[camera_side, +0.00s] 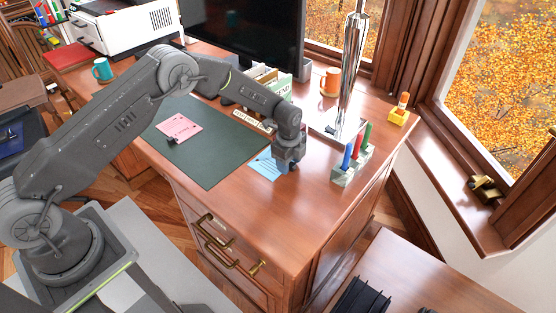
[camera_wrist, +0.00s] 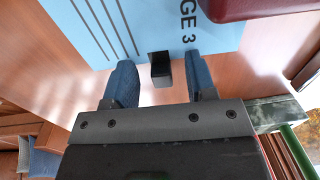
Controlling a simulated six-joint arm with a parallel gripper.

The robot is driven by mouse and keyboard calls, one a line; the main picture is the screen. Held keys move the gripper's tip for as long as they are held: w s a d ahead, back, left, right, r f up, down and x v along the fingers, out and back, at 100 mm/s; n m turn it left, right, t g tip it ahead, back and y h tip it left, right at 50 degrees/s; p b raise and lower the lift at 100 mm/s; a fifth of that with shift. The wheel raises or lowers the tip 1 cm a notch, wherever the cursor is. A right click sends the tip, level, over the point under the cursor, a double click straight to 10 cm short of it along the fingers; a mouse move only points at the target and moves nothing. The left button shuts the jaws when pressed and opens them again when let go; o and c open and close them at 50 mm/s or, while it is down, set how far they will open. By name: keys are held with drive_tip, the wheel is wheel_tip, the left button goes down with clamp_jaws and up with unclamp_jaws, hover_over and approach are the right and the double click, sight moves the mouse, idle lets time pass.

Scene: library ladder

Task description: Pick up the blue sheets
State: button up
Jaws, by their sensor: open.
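The blue sheets (camera_side: 263,166) lie on the desk at the right edge of the dark green desk mat, partly hidden by my gripper in the side view. In the wrist view the blue sheets (camera_wrist: 110,28) show printed lines and the text "GE 3". A black clip (camera_wrist: 160,66) sits at their near edge. My gripper (camera_side: 289,167) points down just above that edge. In the wrist view my gripper (camera_wrist: 162,72) is open, with one blue-grey finger on each side of the clip. The height of the fingertips over the desk is hard to tell.
Pink sheets (camera_side: 179,128) with a dark clip lie on the desk mat (camera_side: 210,172). A stone holder (camera_side: 346,175) with coloured markers stands close to the right of my gripper. The desk's front edge is near.

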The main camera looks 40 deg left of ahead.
drive_tip(key=shift+c, duration=0.5)
clamp_jaws()
drive_tip(key=shift+r, duration=0.35)
drive_tip(key=s+d, duration=0.8)
drive_tip(key=s, duration=0.4)
drive_tip(key=s+d, duration=0.8)
drive_tip(key=s, duration=0.5)
drive_tip(key=s+d, duration=0.9)
drive_tip(key=s, duration=0.3)
drive_tip(key=shift+s, duration=0.25)
